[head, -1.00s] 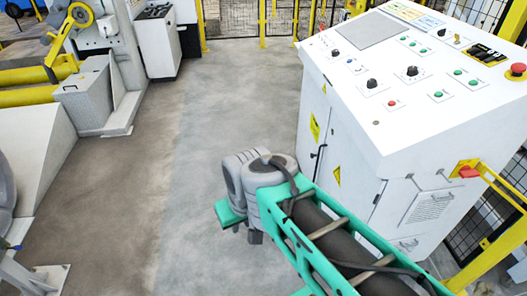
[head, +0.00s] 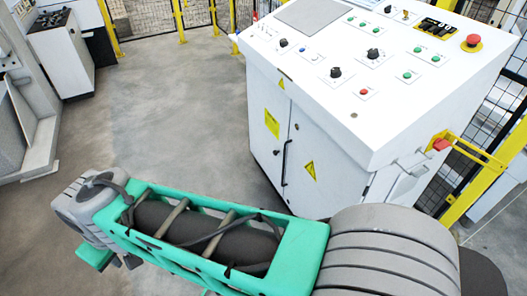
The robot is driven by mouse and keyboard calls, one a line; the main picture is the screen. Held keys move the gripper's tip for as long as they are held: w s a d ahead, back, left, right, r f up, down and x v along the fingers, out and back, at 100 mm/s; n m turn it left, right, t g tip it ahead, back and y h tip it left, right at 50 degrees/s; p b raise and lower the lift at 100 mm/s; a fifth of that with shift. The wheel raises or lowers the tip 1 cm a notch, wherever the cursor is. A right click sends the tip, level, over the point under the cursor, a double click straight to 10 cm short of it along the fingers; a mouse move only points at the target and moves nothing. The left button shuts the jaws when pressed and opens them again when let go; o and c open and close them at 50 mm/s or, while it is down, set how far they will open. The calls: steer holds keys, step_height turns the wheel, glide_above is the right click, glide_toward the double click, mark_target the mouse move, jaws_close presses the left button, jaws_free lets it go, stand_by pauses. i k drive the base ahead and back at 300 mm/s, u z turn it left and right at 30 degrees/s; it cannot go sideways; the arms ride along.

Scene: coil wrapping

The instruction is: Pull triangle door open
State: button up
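The white control cabinet (head: 330,140) stands at the right of the head view. Its front has two door leaves. The leaf with the yellow triangle sticker, the triangle door (head: 313,190), is on the right of the seam and looks shut. A dark vertical handle (head: 285,163) sits near the seam, left of the triangle. The left leaf (head: 268,150) carries a larger yellow label. My arm crosses the bottom of the view in front of the cabinet, apart from the handle. My gripper's fingers cannot be made out.
The cabinet's sloped top (head: 385,60) holds knobs, buttons and a red emergency stop. A yellow post (head: 480,190) with a red-topped box stands at its right. Grey floor (head: 165,110) is clear left of the cabinet. White machinery (head: 30,110) is at the far left; mesh fencing runs behind.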

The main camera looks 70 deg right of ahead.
mark_target(322, 180)
steer(key=z, duration=0.4)
steer(key=i, duration=1)
steer(key=z, duration=0.6)
